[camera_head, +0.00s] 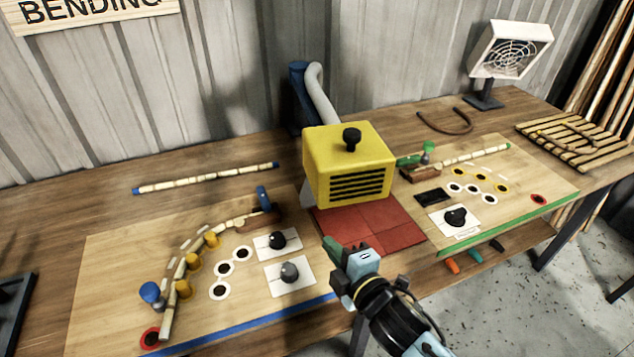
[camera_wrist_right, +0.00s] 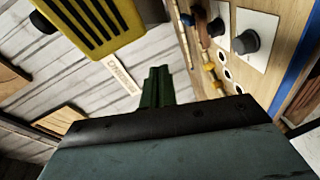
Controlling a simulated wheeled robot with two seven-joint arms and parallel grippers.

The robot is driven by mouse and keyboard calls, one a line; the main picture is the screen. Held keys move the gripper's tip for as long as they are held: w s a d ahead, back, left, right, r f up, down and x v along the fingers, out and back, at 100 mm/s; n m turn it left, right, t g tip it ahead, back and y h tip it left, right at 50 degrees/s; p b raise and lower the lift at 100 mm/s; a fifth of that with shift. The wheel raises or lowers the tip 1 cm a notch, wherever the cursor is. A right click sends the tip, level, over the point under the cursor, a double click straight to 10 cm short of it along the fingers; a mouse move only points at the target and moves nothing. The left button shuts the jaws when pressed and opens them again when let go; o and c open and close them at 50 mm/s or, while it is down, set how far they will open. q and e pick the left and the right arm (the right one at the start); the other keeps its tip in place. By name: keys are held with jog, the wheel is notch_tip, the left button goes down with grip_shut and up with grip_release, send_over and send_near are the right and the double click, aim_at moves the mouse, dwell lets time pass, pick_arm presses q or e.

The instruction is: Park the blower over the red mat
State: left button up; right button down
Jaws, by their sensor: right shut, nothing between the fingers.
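The yellow blower (camera_head: 347,165) has a black knob (camera_head: 351,138) on top and dark slots on its front. It hangs on a grey hose over the red mat (camera_head: 372,238), hiding the mat's back part. In the right wrist view the blower (camera_wrist_right: 92,28) is at the upper left. My right gripper (camera_head: 331,245) is in front of the blower, at the mat's lower left edge in the picture, apart from the blower. Its green fingers (camera_wrist_right: 157,85) are shut with nothing between them. My left gripper is not in view.
A board with a blue edge (camera_head: 240,335) and a curved rattan piece among pegs lies left. A straight rattan stick (camera_head: 206,177) lies behind. A fan (camera_head: 508,55) and slatted rack (camera_head: 575,138) stand at the right.

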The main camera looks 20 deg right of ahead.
notch_tip(320, 180, up, 6)
jog(key=a+n+t+y, duration=0.1)
jog(key=a+n+y, duration=0.1)
jog(key=n, duration=0.1)
jog(key=d+p+x, duration=0.1)
jog(key=p+x, duration=0.1)
jog(key=x, duration=0.8)
pick_arm(q)
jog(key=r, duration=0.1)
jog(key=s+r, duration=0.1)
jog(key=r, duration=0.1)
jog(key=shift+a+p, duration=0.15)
jog(key=shift+p, duration=0.2)
pick_arm(e)
jog(key=d, duration=0.3)
jog(key=shift+d+r+t+h, duration=0.15)
jog(key=shift+d+t+h, duration=0.15)
jog(key=shift+d+h, duration=0.1)
jog(key=shift+d, duration=0.1)
